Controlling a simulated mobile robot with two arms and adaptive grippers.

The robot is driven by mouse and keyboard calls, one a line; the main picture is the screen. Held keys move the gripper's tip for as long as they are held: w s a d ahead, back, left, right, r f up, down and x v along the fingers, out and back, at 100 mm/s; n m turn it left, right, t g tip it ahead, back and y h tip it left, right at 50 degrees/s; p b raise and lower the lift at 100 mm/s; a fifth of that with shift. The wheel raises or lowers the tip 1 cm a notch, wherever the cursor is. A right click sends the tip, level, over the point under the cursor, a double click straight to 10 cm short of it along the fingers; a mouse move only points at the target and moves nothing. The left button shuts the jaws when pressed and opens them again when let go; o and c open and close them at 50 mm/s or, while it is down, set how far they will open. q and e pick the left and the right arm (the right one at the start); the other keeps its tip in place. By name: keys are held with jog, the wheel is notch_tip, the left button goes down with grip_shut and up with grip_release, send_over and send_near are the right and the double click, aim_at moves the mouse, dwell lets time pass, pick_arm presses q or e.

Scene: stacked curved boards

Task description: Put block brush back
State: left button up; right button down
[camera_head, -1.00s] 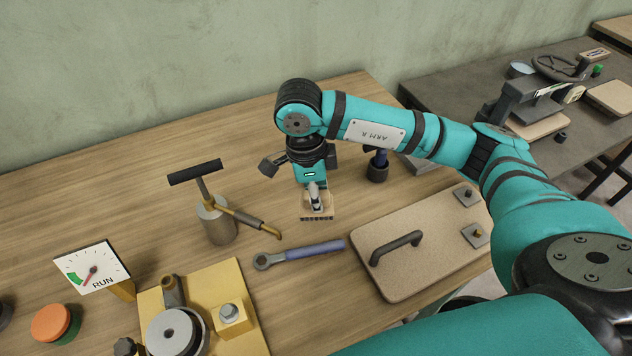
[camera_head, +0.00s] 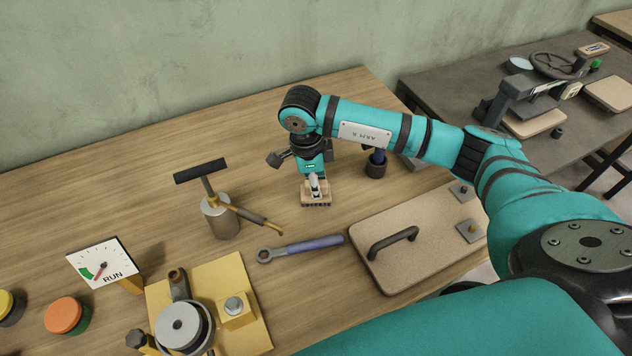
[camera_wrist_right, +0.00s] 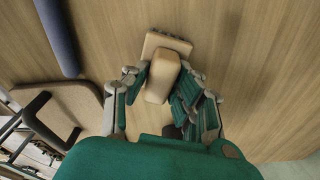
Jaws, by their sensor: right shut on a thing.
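The block brush (camera_head: 316,199) is a pale wooden block with dark bristles underneath and a handle on top. It is at the middle of the wooden table in the head view. My right gripper (camera_head: 313,181) comes down from above and is shut on its handle. In the right wrist view the brush's handle (camera_wrist_right: 161,82) sits between the fingers of my right gripper (camera_wrist_right: 160,84), with the block beyond it. I cannot tell whether the bristles touch the table. My left gripper is out of view.
A blue-handled wrench (camera_head: 300,248) lies in front of the brush. A hand pump (camera_head: 220,217) stands to the left. A board with a dark handle (camera_head: 420,240) lies to the right. A dark cup (camera_head: 376,168) stands right of the gripper. The table behind is clear.

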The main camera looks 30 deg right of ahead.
jog(key=c, duration=1.1)
grip_release()
jog(key=shift+o, duration=0.2)
jog(key=shift+r, duration=0.1)
notch_tip(320, 180, up, 12)
jog(key=a+b, duration=0.1)
jog(key=b, duration=0.1)
jog(key=shift+w+a, duration=0.15)
jog(key=shift+w, duration=0.1)
